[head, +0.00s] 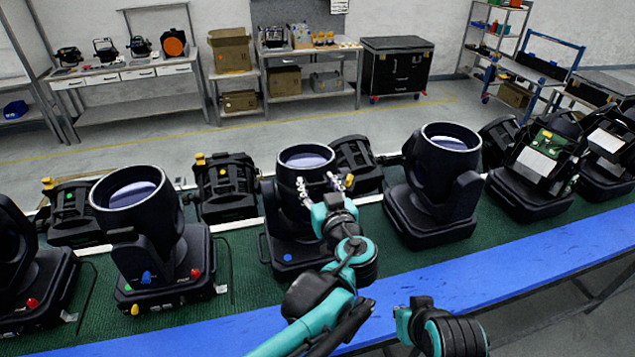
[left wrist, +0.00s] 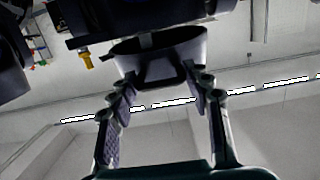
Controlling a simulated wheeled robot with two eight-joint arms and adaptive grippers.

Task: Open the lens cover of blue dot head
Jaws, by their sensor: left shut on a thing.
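The blue dot head (head: 289,222) stands on the green belt in the middle of the head view. A blue dot (head: 260,257) marks its base, and its round lens end (head: 306,158) faces up, with pale glass inside a dark rim. My left gripper (head: 326,186) is at the near side of this lens end, with a finger on either side of the picture's centre. In the left wrist view its fingers (left wrist: 160,76) flank a dark, cup-shaped lens part (left wrist: 160,48) and are shut on it. The exact contact is partly hidden.
Another head (head: 150,230) with a blue mark stands to the left, and a similar one (head: 437,190) to the right. More dark fixtures stand along the green belt (head: 236,257). A blue rail (head: 540,262) runs along the near edge. Benches stand at the back wall.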

